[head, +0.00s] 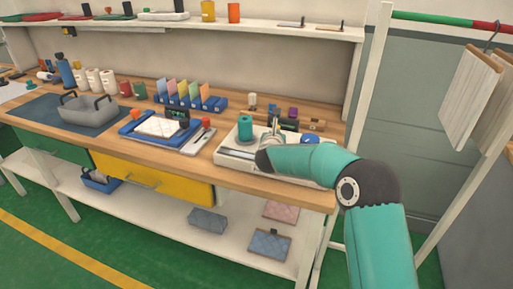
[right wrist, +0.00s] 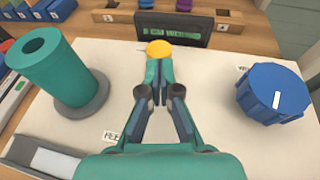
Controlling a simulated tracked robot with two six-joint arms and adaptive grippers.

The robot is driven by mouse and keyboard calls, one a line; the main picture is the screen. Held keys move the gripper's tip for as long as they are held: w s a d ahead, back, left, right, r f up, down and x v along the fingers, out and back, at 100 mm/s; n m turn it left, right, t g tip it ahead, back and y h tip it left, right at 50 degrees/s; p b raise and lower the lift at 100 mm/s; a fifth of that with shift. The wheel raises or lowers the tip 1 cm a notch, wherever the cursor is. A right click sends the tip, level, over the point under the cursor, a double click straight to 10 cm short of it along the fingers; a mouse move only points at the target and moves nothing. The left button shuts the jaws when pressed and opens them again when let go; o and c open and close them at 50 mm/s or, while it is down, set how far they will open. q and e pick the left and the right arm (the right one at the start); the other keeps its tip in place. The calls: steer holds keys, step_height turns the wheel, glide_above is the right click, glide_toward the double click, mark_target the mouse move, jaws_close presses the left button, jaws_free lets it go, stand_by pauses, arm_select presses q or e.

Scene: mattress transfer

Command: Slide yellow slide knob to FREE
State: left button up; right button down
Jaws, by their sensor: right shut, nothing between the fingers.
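The yellow slide knob (right wrist: 158,48) shows in the right wrist view, just beyond my fingertips, in front of a dark display with green text (right wrist: 182,30). My right gripper (right wrist: 160,68) is shut with its fingertips together and nothing between them. The tips overlap the knob's near edge in the picture; I cannot tell whether they touch it. The knob's track is hidden by the fingers. A small label (right wrist: 111,136), partly hidden by my gripper, is too small to read surely. In the head view my right gripper (head: 275,130) is over the white device (head: 231,156); I cannot make out the knob there. My left gripper is not in view.
A teal cylinder on a grey base (right wrist: 62,68) stands left of my fingers. A blue dial with a white mark (right wrist: 273,92) stands right. A grey channel (right wrist: 45,157) lies at lower left. In the head view, a blue tray (head: 137,124) sits left of the device.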

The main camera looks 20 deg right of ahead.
steer(key=shift+r, duration=0.15)
steer(key=shift+w, duration=0.1)
steer(key=shift+s+a+f+b, duration=0.2)
steer(key=shift+f+b, duration=0.05)
steer(key=shift+b, duration=0.15)
steer(key=s+a+b, duration=0.2)
steer(key=s+b, duration=0.1)
steer(key=shift+s+f, duration=0.15)
steer(key=shift+s, duration=0.05)
steer(key=b+v, duration=0.1)
steer(key=v, duration=0.8)
steer(key=shift+s+r, duration=0.25)
steer(key=shift+r, duration=0.25)
steer(key=shift+a, duration=0.1)
